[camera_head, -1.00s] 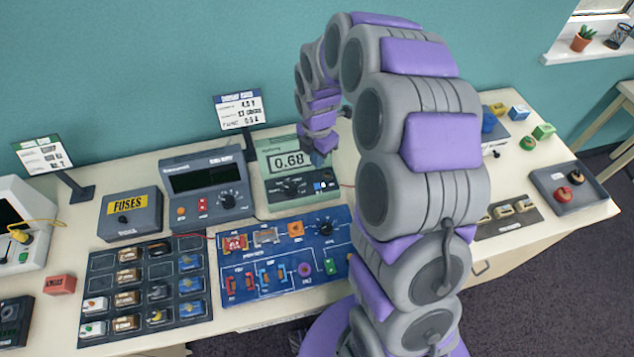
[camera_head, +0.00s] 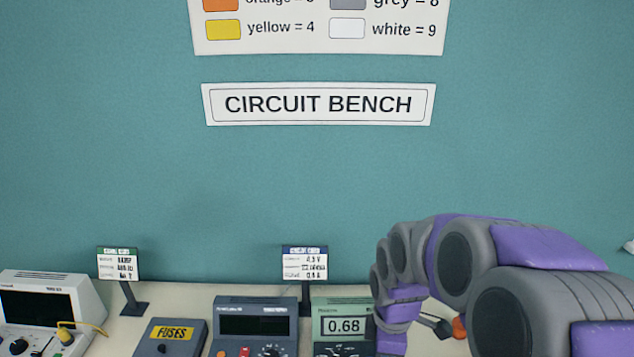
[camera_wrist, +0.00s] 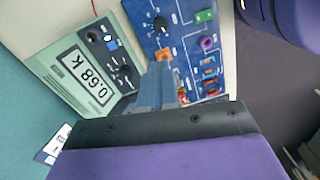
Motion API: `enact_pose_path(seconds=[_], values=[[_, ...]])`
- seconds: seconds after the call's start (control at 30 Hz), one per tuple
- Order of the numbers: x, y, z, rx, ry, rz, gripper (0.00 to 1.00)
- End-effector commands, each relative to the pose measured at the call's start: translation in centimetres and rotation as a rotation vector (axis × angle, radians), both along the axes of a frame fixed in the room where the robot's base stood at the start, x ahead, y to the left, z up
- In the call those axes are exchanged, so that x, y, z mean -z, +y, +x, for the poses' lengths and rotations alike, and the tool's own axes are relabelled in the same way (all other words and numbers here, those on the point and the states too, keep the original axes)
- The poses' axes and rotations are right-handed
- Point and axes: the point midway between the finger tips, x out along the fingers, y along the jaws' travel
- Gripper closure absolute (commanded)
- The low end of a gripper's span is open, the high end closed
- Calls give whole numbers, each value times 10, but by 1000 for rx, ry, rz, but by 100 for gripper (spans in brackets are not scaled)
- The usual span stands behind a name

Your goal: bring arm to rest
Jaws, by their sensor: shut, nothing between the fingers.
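My arm (camera_head: 480,260) arches in from the lower right of the head view and bends down in front of the green meter (camera_head: 343,325), which reads 0.68. The fingertips are cut off or hidden in that view. In the wrist view my gripper (camera_wrist: 158,84) is shut and empty, its fingers together. It points toward the bench between the green meter (camera_wrist: 85,65) and the blue circuit board (camera_wrist: 180,45). The fingers cover part of the board's edge. I cannot tell how far above the bench they are.
A grey multimeter (camera_head: 254,318), a FUSES box (camera_head: 172,337) and a white instrument (camera_head: 45,310) stand along the bench to the left. Two small sign stands rise behind them, one (camera_head: 305,264) near the meter. The teal wall with the CIRCUIT BENCH sign (camera_head: 318,104) is behind.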

Motion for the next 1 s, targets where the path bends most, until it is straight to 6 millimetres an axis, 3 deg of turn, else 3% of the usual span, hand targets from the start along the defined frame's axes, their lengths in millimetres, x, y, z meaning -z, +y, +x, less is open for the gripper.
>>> enact_pose_path(seconds=[0.2,0.6,0.8,1.0], values=[[-28,-2,-71,414,24,-35,100],[-44,-6,-196,1163,74,-122,100],[-42,-6,-224,1351,85,-144,100],[-42,-6,-228,1382,88,-147,100]])
